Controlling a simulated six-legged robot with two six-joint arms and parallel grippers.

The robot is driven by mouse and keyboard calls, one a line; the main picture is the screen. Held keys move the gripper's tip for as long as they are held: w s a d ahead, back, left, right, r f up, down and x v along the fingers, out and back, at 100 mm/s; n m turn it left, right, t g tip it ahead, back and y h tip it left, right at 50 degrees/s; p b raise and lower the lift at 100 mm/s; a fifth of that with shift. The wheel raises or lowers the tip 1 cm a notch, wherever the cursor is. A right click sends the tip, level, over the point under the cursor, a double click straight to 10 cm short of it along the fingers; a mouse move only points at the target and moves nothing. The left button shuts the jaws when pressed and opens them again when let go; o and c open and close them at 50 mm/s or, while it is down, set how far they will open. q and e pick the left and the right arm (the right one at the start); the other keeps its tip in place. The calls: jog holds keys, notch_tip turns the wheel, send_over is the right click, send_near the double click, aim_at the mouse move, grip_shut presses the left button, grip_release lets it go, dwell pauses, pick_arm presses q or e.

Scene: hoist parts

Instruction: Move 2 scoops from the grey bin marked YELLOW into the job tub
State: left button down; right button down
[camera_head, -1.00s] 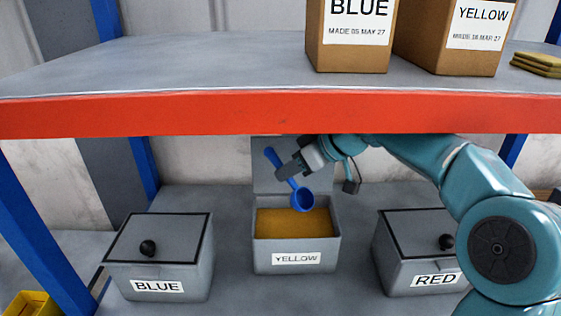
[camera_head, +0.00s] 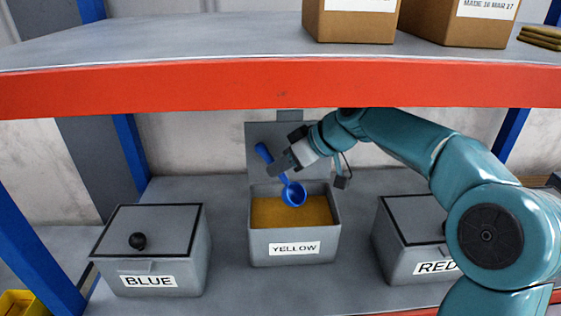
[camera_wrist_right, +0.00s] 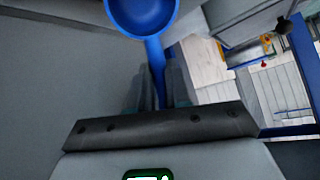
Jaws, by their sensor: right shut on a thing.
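The grey bin marked YELLOW (camera_head: 295,258) stands on the lower shelf with its lid raised at the back. Yellow-brown loose material (camera_head: 285,214) fills much of it. My right gripper (camera_head: 278,170) is shut on the handle of a blue scoop (camera_head: 293,195) and holds it over the open bin. The scoop's bowl is just above the material; I cannot tell whether it touches. In the right wrist view the scoop's blue bowl (camera_wrist_right: 142,12) shows at the top, and its handle runs down between the fingers (camera_wrist_right: 157,88). My left gripper is not in view. I cannot identify the job tub.
Lidded grey bins marked BLUE (camera_head: 150,262) and RED (camera_head: 405,248) stand on either side. The upper shelf's orange-red edge (camera_head: 280,88) crosses above my right arm. Cardboard boxes (camera_head: 350,28) stand on that shelf. A yellow container (camera_head: 22,303) shows at the lower left.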

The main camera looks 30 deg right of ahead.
aim_at(283, 193)
jog(key=f+b, duration=0.3)
jog(key=f, duration=0.2)
jog(key=f+b, duration=0.2)
jog(key=shift+s+d+f+b, duration=0.1)
jog(key=shift+s+f+b, duration=0.2)
jog(key=shift+f+b, duration=0.05)
jog(key=shift+w, duration=0.1)
dwell(0.3)
notch_tip(283, 193, up, 10)
jog(key=p, duration=0.7)
jog(key=shift+r+p, duration=0.1)
jog(key=shift+p, duration=0.25)
